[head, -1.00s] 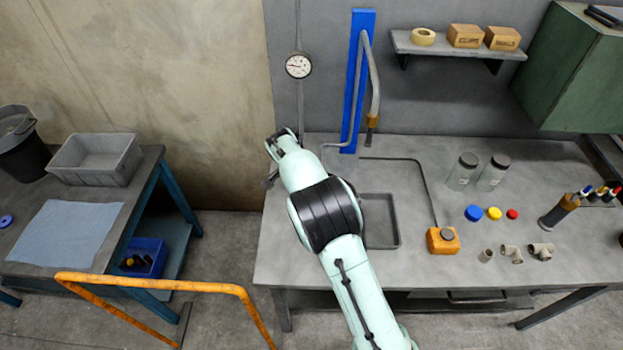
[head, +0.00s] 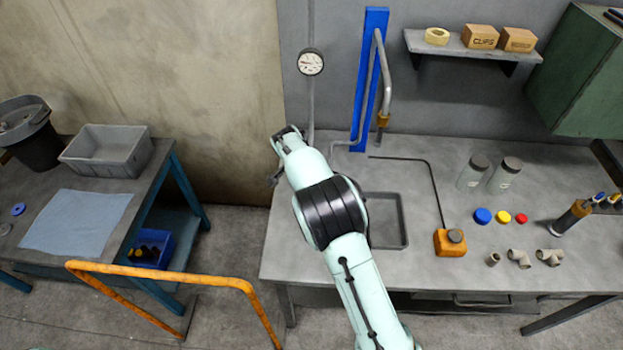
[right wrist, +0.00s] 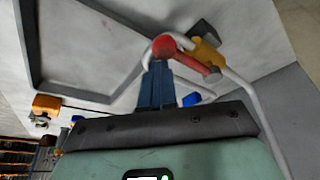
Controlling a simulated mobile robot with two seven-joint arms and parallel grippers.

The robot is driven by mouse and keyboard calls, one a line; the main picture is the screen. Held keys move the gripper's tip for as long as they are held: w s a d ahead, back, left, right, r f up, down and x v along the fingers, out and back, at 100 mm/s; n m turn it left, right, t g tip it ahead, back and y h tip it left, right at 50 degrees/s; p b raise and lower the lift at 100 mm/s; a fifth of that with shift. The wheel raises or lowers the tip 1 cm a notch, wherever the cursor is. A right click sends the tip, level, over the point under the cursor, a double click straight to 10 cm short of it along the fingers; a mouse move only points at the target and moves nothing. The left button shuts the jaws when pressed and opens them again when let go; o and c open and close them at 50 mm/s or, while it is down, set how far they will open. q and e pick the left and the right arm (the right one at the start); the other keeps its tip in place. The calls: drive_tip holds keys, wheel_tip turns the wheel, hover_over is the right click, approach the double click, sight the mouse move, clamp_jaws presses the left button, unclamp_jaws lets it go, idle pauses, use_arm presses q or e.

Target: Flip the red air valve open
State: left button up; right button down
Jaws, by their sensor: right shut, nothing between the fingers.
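In the right wrist view, the red valve handle (right wrist: 188,60) has a round red end at the left and a bar slanting down to the right. It sits in front of a yellow valve body (right wrist: 207,52) on a pale pipe. My right gripper (right wrist: 159,68) is shut and empty, its dark blue fingers pointing up at the round red end. The tips overlap that end's lower edge in the picture; I cannot tell whether they touch. My left gripper is not in view.
A pressure gauge (head: 311,62) is on a thin pipe at the wall. A shallow tray (head: 404,225) lies right of my arm. An orange rail (head: 165,277) stands at lower left.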

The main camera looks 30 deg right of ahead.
drive_tip(key=d, duration=0.2)
drive_tip(key=s+d, duration=0.1)
drive_tip(key=shift+s+r, duration=0.1)
drive_tip(key=shift+r, duration=0.3)
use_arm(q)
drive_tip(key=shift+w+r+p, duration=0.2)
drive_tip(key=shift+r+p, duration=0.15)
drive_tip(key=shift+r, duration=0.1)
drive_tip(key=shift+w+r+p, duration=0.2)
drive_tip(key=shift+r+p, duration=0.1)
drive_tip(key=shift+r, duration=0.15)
use_arm(e)
drive_tip(key=w+v, duration=0.1)
drive_tip(key=v, duration=0.8)
drive_tip(key=shift+w+d+r, duration=0.25)
drive_tip(key=shift+w+r, duration=0.05)
drive_tip(key=shift+r, duration=0.2)
